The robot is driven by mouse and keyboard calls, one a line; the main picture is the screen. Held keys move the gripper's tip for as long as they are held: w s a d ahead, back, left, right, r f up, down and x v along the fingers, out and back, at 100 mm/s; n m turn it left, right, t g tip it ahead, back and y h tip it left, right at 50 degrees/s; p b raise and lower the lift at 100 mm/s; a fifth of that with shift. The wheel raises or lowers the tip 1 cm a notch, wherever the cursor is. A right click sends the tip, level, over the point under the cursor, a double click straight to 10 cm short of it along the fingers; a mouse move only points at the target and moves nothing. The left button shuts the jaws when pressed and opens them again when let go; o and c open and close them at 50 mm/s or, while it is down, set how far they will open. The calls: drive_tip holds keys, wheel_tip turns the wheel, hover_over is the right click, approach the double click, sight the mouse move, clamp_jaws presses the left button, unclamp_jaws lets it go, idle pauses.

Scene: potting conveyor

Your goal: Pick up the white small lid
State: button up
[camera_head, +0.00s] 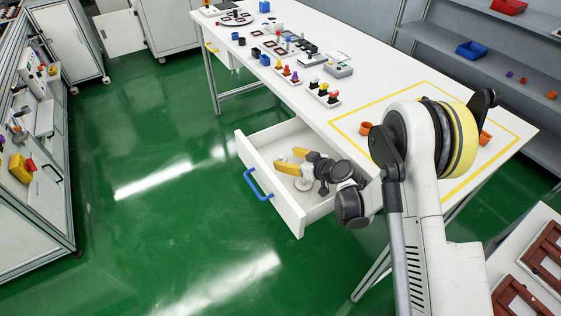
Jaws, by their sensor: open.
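An open white drawer (268,193) with a blue handle (257,186) sticks out from under the long white table. My gripper (285,160), with yellow fingers, is low over the drawer and points to the left. Its fingers are apart, and I see nothing between them. A small whitish round thing (303,185), which looks like the white small lid, lies on the drawer floor just below and in front of the gripper. The gripper appears apart from it. My wrist and arm hide the drawer's right part.
The white table (372,70) carries several small coloured parts and a yellow-outlined area. Grey shelves (440,40) with red and blue bins are behind. The green floor left of the drawer is clear.

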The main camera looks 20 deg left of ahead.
sight(280, 156)
drive_tip(key=b+x, duration=0.1)
drive_tip(key=x, duration=0.3)
drive_tip(key=shift+a, duration=0.1)
drive_tip(key=c, duration=1.4)
drive_tip(key=shift+o, duration=0.2)
drive_tip(key=shift+r, duration=0.1)
